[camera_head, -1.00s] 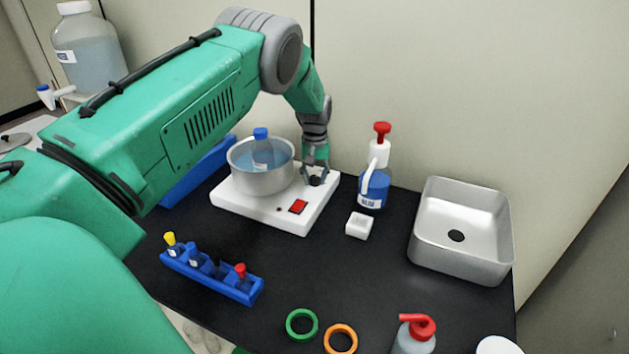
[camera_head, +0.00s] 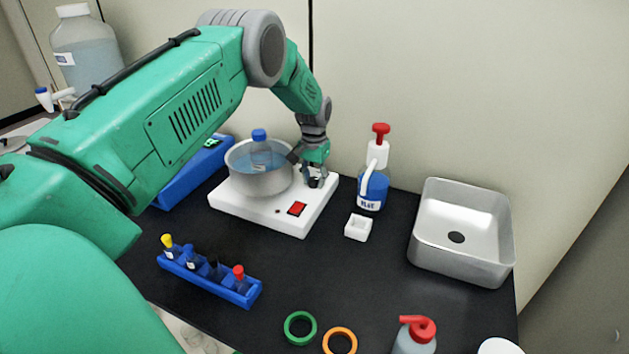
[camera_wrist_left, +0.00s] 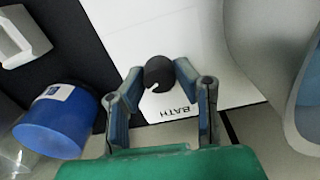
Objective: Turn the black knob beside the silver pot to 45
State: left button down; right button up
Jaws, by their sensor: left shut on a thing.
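The black knob (camera_wrist_left: 158,73) sits on the white bath base (camera_head: 247,214), right of the silver pot (camera_head: 258,186). In the left wrist view it has a small white mark on its near side, and the word BATH reads upside down below it. My left gripper (camera_head: 315,180) reaches down over the knob from above, its two fingers on either side of it, shut on it. In the head view the fingers partly cover the knob. A blue-capped bottle (camera_head: 260,148) stands in the pot's water. My right gripper is not in view.
A red switch (camera_head: 297,208) is on the base's front. A blue pump bottle (camera_head: 372,188) and a small white dish (camera_head: 358,227) stand to the right, near a metal sink (camera_head: 462,262). A blue vial rack (camera_head: 212,279) and green (camera_head: 300,328) and orange (camera_head: 340,341) rings lie in front.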

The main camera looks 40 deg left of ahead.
aim_at(314, 179)
pick_arm(q)
jog(key=shift+r, duration=0.1)
jog(key=c, duration=1.4)
grip_release()
jog(key=shift+o, duration=0.7)
notch_tip(314, 179, up, 12)
